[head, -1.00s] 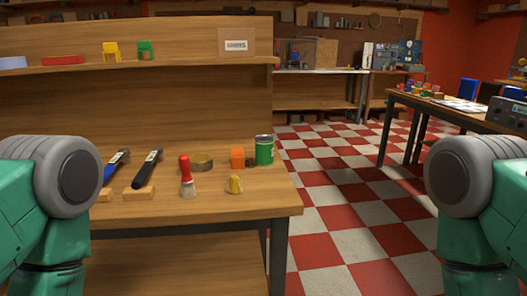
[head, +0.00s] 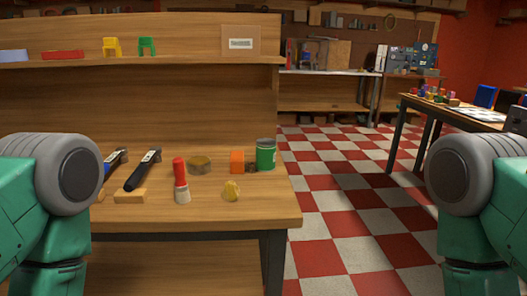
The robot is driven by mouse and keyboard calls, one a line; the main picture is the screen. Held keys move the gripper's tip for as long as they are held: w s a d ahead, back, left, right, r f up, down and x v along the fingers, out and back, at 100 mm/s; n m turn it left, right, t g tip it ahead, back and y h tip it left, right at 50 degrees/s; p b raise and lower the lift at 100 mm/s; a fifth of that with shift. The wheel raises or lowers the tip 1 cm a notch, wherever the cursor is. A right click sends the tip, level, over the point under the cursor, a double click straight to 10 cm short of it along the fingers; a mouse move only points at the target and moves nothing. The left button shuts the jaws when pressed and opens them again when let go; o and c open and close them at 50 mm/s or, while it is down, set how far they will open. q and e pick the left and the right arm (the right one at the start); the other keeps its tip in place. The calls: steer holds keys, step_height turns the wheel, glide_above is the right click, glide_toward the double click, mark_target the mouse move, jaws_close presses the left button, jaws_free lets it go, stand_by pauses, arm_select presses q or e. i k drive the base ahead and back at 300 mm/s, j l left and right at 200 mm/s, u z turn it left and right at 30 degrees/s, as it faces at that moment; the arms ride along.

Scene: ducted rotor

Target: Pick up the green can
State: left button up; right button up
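The green can (head: 266,155) stands upright near the right end of the wooden workbench (head: 262,207), towards its back. It has a pale label and a grey metal top. An orange block (head: 237,161) and a small dark brown object (head: 251,167) are close to its left side. My two green arms with grey joints show at the left and right edges of the head view. Neither gripper is in view.
A shelf (head: 190,63) runs above. Checkered floor (head: 345,205) is free to the right; another table (head: 425,110) stands beyond.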

mark_target(266, 147)
steer(key=i+l+u, duration=0.1)
steer(key=l, duration=0.3)
steer(key=i+l+u, duration=0.1)
steer(key=i+l, duration=0.15)
steer(key=l, duration=0.15)
steer(key=i+l+u, duration=0.1)
steer(key=l, duration=0.3)
steer(key=i+l+u, duration=0.15)
steer(key=l, duration=0.3)
steer(key=i+l+u, duration=0.1)
steer(key=l, duration=0.35)
steer(key=i+l+u, duration=0.1)
steer(key=l, duration=0.35)
steer(key=i+l+u, duration=0.1)
steer(key=l, duration=0.35)
steer(key=i, duration=0.1)
